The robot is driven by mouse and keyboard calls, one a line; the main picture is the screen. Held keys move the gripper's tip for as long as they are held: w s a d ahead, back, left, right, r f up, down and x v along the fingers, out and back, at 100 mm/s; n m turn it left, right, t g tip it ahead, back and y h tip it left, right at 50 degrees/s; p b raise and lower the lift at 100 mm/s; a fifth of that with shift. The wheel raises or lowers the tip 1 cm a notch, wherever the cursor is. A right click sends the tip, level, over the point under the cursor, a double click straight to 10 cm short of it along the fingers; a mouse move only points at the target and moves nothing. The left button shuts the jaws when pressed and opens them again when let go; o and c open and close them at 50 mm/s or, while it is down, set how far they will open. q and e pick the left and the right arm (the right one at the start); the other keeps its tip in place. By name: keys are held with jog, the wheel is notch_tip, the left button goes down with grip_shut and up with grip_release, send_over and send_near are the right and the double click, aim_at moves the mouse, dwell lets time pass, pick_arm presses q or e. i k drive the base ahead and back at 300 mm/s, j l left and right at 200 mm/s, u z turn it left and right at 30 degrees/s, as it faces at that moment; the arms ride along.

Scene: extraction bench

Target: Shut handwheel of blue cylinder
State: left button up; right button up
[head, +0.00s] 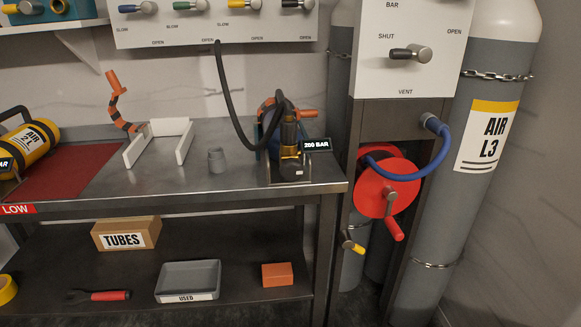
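A blue body (263,140), which looks like the blue cylinder, stands at the right end of the bench top. It is mostly hidden behind a dark and yellow fitting (289,135) and a "200 BAR" label (316,144). An orange part (268,106), possibly its handwheel, shows at the top of the blue body. An orange bar (306,113) sticks out to the right of the fitting. A black hose (226,95) runs from the upper panel down to the fitting. I cannot tell how far the handwheel is turned. Neither gripper is in view.
A yellow air cylinder (30,145) lies on a red mat (85,172) at left. A white cradle (134,151) and grey cup (216,160) stand mid-bench. At right are a red reel (372,192), a vent panel (420,70) and a tall grey cylinder (455,200). Bare bench lies around the cup.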

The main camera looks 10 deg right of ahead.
aim_at(292, 169)
jog(key=k+j, duration=0.25)
jog(key=k, duration=0.15)
jog(key=k+j, duration=0.2)
jog(key=k, duration=0.2)
jog(key=k+j, duration=0.25)
jog(key=k, duration=0.15)
